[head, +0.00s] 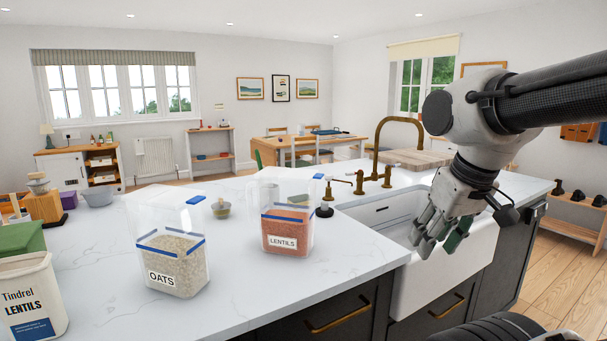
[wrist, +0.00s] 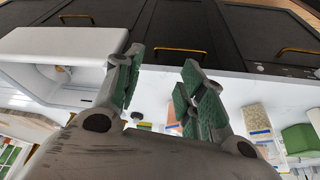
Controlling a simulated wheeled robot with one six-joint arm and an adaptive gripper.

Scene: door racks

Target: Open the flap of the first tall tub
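A tall clear tub labelled OATS (head: 175,262) stands on the white counter, with pale oats in its lower part and a blue tab (head: 195,200) at its top. A second tall clear tub labelled LENTILS (head: 287,229) stands to its right, with orange lentils and a blue tab (head: 318,176). Whether either flap is fully closed is hard to tell. My gripper (head: 440,238) hangs over the sink, right of both tubs and touching neither. In the wrist view its green-padded fingers (wrist: 162,65) are apart with nothing between them.
A white sink (head: 405,290) with a brass tap (head: 388,128) lies right of the tubs. A Tindrel lentils container (head: 30,295) and a green box (head: 20,238) stand at left. A small jar (head: 221,209) sits behind the tubs. The counter in front is clear.

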